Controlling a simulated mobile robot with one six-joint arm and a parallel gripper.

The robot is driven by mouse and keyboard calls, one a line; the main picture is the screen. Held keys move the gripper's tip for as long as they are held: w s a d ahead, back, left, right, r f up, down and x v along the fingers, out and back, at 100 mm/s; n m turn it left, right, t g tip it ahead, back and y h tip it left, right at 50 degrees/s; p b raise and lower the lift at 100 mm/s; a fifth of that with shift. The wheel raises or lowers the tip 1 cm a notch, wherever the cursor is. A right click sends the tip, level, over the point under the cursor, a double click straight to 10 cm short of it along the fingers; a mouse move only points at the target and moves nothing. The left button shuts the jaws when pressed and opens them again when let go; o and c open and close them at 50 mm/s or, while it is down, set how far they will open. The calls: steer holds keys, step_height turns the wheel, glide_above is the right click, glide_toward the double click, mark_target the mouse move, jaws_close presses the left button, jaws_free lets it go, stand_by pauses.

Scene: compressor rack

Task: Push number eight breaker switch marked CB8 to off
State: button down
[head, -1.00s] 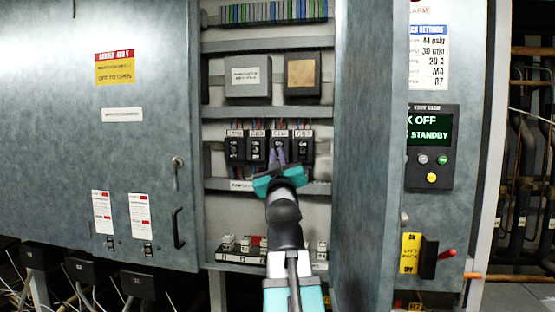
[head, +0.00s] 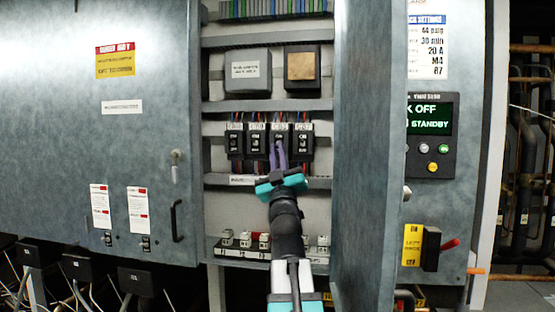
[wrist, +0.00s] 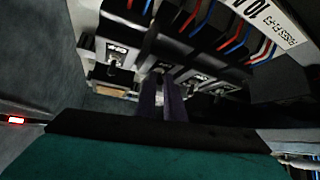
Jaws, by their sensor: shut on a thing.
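A row of several black breakers sits on the middle shelf of the open cabinet in the head view. The label strips above them are too blurred for me to read which is CB8. My gripper (head: 279,153) has its purple fingers raised to the third breaker from the left (head: 280,132), close together at its lower front. They appear shut on that breaker's switch, which the fingers hide. In the wrist view, the fingers (wrist: 160,92) reach up to the row of breakers. A breaker with its toggle showing (wrist: 115,62) stands left of them.
The open cabinet door (head: 362,150) stands close on the right of my arm. A shelf edge (head: 225,181) runs below the breakers, with terminal blocks (head: 245,242) lower down. A control panel with a green display (head: 430,120) and a red-handled switch (head: 432,248) are farther right.

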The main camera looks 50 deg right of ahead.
steer(key=shift+f+n+t+b, duration=0.1)
steer(key=shift+n+t+b, duration=0.3)
steer(key=shift+b, duration=0.75)
steer(key=c, duration=1.9)
jaws_free()
steer(key=shift+o, duration=0.2)
steer(key=shift+s+a+f, duration=0.1)
steer(key=shift+f, duration=0.05)
steer(key=b+v, duration=1.1)
steer(key=v, duration=0.2)
steer(key=shift+f+b, duration=0.25)
steer(key=shift+b, duration=0.1)
